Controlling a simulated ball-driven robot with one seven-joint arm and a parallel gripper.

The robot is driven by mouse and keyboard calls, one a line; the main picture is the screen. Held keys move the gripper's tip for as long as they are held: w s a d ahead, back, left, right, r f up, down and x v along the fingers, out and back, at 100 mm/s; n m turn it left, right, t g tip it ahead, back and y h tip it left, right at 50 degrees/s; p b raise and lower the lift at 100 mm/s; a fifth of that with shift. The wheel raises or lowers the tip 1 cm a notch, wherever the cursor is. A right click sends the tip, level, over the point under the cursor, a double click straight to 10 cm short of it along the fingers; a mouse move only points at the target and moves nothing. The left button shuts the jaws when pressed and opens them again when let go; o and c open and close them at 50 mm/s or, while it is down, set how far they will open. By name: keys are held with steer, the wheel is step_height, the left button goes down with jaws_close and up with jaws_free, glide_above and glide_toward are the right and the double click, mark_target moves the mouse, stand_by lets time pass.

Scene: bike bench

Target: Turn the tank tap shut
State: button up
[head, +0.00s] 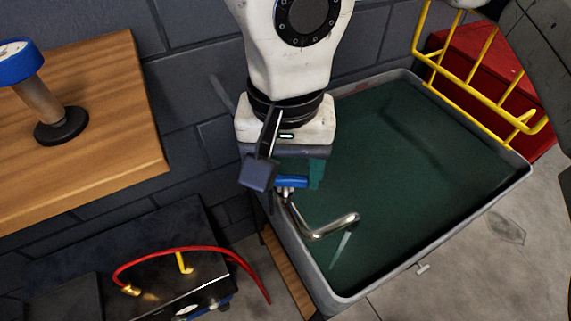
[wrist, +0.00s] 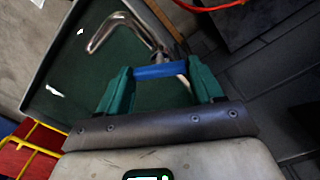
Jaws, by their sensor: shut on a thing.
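The tank tap has a blue lever handle (head: 291,182) and a bent chrome spout (head: 330,229) reaching over the tank (head: 328,289). A pale streak of water (head: 341,248) hangs below the spout's end. My gripper (head: 296,174) points down at the tank's left rim and is shut on the blue handle. In the wrist view the blue handle (wrist: 160,71) lies crosswise between the green fingers of my gripper (wrist: 162,75), with the chrome spout (wrist: 118,27) beyond. The tap's base is mostly hidden by my gripper in the head view.
A yellow wire rack (head: 490,95) and a red box (head: 470,55) stand at the tank's back right. A wooden bench (head: 100,110) with a blue-topped stand (head: 42,95) is at left. A red hose (head: 190,250) curves over dark equipment at lower left.

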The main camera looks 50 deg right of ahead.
steer(key=shift+f+m+b, duration=0.15)
steer(key=shift+m+b, duration=0.15)
steer(key=shift+b, duration=0.15)
steer(key=shift+f+m+b, duration=0.1)
steer(key=shift+m+b, duration=0.5)
steer(key=shift+b, duration=0.2)
steer(key=m+b, duration=0.2)
steer(key=shift+m+b, duration=0.3)
steer(key=shift+b, duration=0.1)
steer(key=m+b, duration=0.2)
steer(key=m, duration=0.1)
steer(key=shift+m+b, duration=0.3)
steer(key=shift+b, duration=0.1)
steer(key=shift+r+m+b, duration=0.2)
steer(key=shift+m+b, duration=0.85)
steer(key=shift+m, duration=0.75)
steer(key=o, duration=1.1)
steer(key=shift+c, duration=0.2)
steer(key=shift+r, duration=0.1)
